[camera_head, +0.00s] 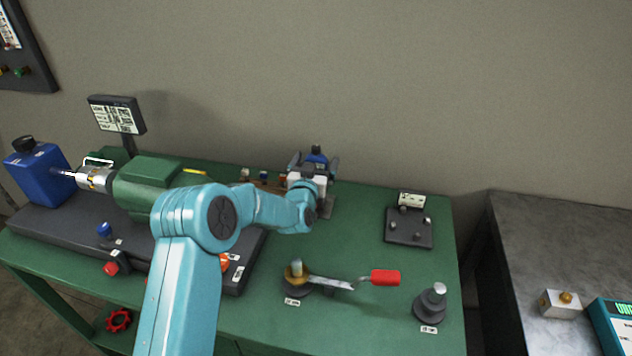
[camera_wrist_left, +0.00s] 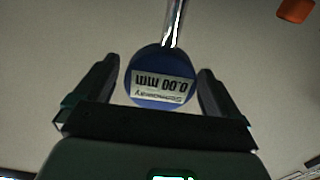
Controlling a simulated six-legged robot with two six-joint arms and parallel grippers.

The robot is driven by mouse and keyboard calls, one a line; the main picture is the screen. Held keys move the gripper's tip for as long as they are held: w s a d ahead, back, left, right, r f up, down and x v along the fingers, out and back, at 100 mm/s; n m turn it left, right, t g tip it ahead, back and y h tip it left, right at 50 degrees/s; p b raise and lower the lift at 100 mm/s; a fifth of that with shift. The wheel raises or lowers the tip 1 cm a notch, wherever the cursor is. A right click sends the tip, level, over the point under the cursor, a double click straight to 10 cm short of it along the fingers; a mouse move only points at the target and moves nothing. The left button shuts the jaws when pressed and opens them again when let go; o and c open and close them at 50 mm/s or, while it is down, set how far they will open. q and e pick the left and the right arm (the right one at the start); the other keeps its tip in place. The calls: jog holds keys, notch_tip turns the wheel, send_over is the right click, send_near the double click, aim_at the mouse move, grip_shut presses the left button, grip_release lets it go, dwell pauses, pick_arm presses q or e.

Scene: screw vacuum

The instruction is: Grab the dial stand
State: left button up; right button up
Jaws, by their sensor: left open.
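The dial stand's round blue dial (camera_head: 317,156) is at the back of the green bench, mostly hidden behind my left gripper in the head view. A bit of its grey base (camera_head: 327,206) seems to show below the gripper. In the left wrist view the dial (camera_wrist_left: 160,101) has an upside-down readout of 0.00 mm and a shiny metal rod (camera_wrist_left: 175,25) beyond it. My left gripper (camera_head: 315,164) is open, with one dark finger on each side of the dial. In the wrist view, narrow gaps show between the fingers (camera_wrist_left: 157,72) and the dial. My right gripper is not in view.
A green and grey machine with a blue container (camera_head: 40,172) fills the bench's left. A red-handled tool (camera_head: 384,278) lies in front, with a dark stepped stand (camera_head: 431,303) at right. A dark plate (camera_head: 408,228) sits behind. Bare green bench lies between them.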

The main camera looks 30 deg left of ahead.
pick_arm(q)
jog(key=shift+x, duration=0.8)
jog(key=shift+w, duration=0.1)
grip_shut()
jog(key=shift+w+r, duration=0.1)
jog(key=shift+r, duration=0.1)
